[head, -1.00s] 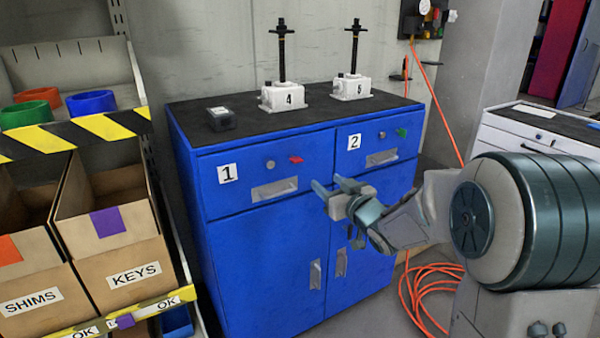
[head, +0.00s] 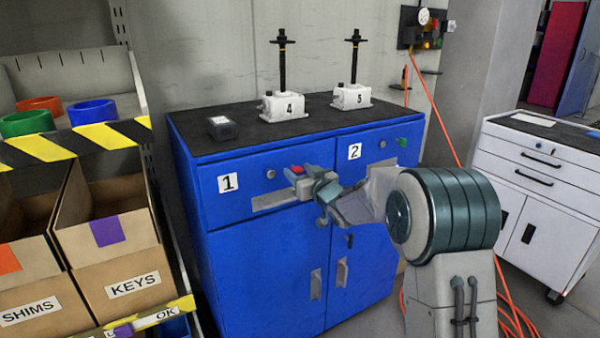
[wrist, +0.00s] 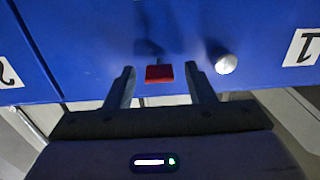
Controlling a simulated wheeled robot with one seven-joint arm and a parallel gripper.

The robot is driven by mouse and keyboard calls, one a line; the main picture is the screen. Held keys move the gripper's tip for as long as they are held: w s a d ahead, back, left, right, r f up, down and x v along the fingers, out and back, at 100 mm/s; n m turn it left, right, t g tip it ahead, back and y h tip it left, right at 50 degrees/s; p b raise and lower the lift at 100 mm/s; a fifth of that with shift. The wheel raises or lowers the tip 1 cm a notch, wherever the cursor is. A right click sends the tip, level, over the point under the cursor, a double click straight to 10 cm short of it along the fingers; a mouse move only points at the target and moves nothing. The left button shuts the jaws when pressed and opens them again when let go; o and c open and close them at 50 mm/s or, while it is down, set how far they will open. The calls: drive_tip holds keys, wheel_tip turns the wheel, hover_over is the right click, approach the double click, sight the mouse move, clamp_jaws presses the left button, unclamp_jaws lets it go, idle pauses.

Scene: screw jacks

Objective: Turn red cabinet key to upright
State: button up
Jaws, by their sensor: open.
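The red key (head: 297,169) is on the front of drawer 1 of the blue cabinet (head: 262,260), right of a round silver knob (head: 270,174). My gripper (head: 292,178) is at the drawer front, and its fingers partly hide the key in the head view. In the wrist view the red key (wrist: 159,73) lies between the two open fingertips of my gripper (wrist: 161,76), with a gap on each side. The silver knob (wrist: 226,63) is outside the fingers, to the right there. Whether the key is upright is hard to tell.
A green key (head: 401,142) is on drawer 2. Two white screw jacks, one marked 4 (head: 284,106) and one marked 5 (head: 351,96), and a small black box (head: 222,128) stand on the cabinet top. Shelves with a KEYS box (head: 130,275) are at left; a white cabinet (head: 535,175) is at right.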

drive_tip(key=shift+w, duration=0.15)
drive_tip(key=shift+c, duration=0.3)
drive_tip(key=c, duration=0.9)
drive_tip(key=shift+c, duration=0.2)
